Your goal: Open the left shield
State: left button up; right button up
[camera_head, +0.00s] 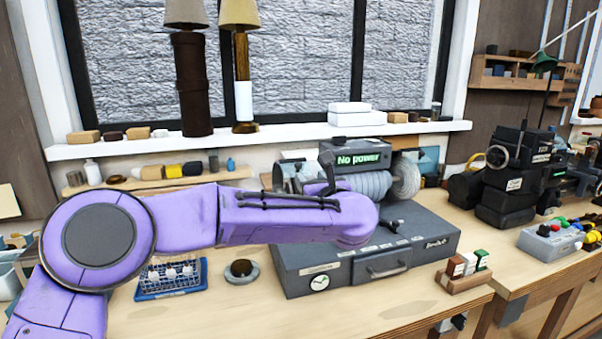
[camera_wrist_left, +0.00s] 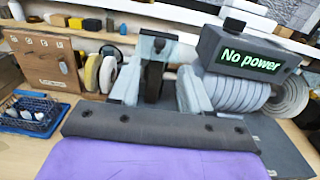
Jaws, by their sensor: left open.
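The grinding machine (camera_head: 365,184) sits on a dark grey base with a "No power" display (camera_head: 357,158). The left shield (camera_head: 289,176) is a pale, glassy piece at the machine's left end, partly hidden by my arm. In the left wrist view, the left shield (camera_wrist_left: 157,48) stands just ahead, around a dark part. My left gripper (camera_head: 318,186) is at this end of the machine, mostly hidden behind my purple arm. In the wrist view, its two grey fingers (camera_wrist_left: 160,92) are apart, with the shield beyond and between them. Contact cannot be told. My right gripper is not in view.
A blue tray (camera_head: 170,292) and a small round dish (camera_head: 241,271) lie left of the base. A wooden block with coloured pieces (camera_head: 463,275) stands at right. A windowsill (camera_head: 275,137) with lamps runs behind.

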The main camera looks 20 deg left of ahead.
aim_at(299, 166)
pick_arm(q)
jog(key=p+x, duration=0.3)
jog(key=x, duration=0.5)
jog(key=shift+w+a+r+p, duration=0.15)
jog(key=shift+a+r+p, duration=0.1)
jog(key=shift+p, duration=0.15)
jog(key=shift+w+a+f, duration=0.2)
jog(key=shift+w+f, duration=0.05)
jog(key=shift+w, duration=0.25)
jog(key=shift+s, duration=0.1)
grip_shut()
